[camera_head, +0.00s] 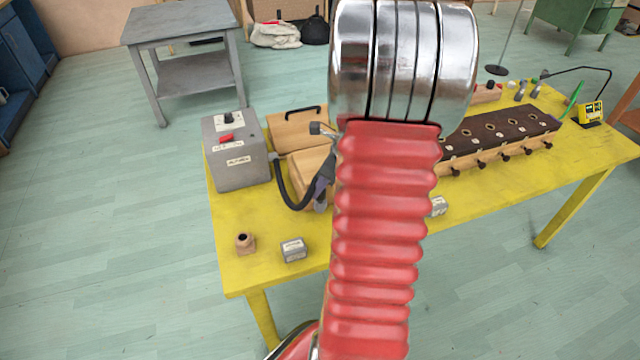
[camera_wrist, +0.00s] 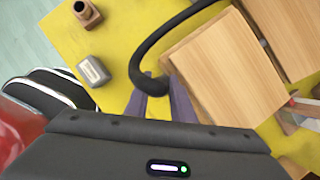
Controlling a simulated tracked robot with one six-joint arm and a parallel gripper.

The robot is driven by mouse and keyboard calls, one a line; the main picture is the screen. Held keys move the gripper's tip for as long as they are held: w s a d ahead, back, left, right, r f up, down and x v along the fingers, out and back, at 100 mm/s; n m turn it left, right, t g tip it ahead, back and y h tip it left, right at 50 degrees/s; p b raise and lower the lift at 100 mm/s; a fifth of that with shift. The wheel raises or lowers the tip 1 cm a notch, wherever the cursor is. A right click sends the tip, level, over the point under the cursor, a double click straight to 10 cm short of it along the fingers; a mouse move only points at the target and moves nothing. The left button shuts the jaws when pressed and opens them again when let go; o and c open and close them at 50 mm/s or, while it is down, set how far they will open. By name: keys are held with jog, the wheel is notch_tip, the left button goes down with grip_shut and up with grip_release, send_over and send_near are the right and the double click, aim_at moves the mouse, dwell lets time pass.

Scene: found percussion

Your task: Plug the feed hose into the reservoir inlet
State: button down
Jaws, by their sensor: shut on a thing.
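The feed hose (camera_head: 287,199) is black. It leaves the side of a grey box (camera_head: 237,155) and curves down and round to my gripper (camera_head: 322,190). In the wrist view, my gripper (camera_wrist: 160,90) has its purple fingers shut on the end of the hose (camera_wrist: 138,62), beside a wooden box (camera_wrist: 228,70). The hose tip is hidden between the fingers. A small brown block with a dark round hole (camera_head: 245,243) stands apart at the front left; it also shows in the wrist view (camera_wrist: 87,12). I cannot tell which part is the reservoir inlet.
A small grey labelled block (camera_head: 293,250) stands right of the brown block. Wooden boxes (camera_head: 297,128) stand behind my gripper. A dark rack with several knobs (camera_head: 500,135) is at the right.

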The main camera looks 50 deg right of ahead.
jog(key=shift+f, duration=0.55)
jog(key=c, duration=1.4)
grip_release()
jog(key=shift+c, duration=0.2)
jog(key=shift+r, duration=0.1)
jog(key=shift+s+d+r, duration=0.1)
jog(key=shift+d+r, duration=0.05)
jog(key=shift+r, duration=0.3)
jog(key=v, duration=1.2)
jog(key=shift+s+r, duration=0.2)
jog(key=shift+r, duration=0.1)
